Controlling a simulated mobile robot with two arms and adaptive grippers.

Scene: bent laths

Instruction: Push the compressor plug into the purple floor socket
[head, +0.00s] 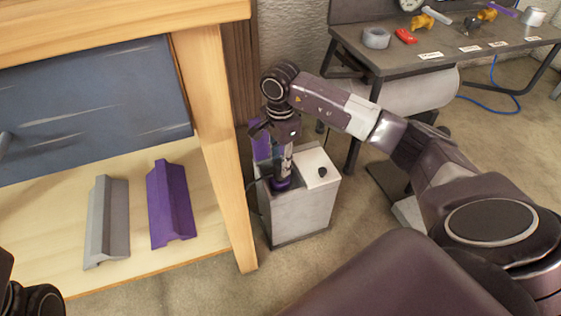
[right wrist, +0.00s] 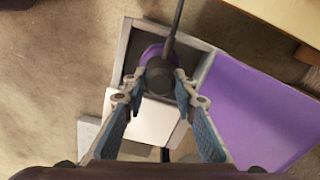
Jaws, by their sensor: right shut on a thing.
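The compressor plug (right wrist: 160,82) is a dark round body with a black cable running up from it in the right wrist view. My right gripper (head: 285,170) points down over the grey floor box and is shut on the plug; its fingertips (right wrist: 160,76) press the plug from both sides. The purple socket (head: 281,184) sits in the dark recess of the box, right under the fingers. Its purple rim (right wrist: 150,53) shows partly behind the plug. I cannot tell how deep the plug sits in it. My left gripper's fingers are not visible.
The box has a white lid (head: 316,166) with a black knob, and a purple panel (right wrist: 262,108) stands beside the recess. A wooden bench (head: 219,120) with grey and purple laths is close on the left. A grey table (head: 398,62) stands behind right.

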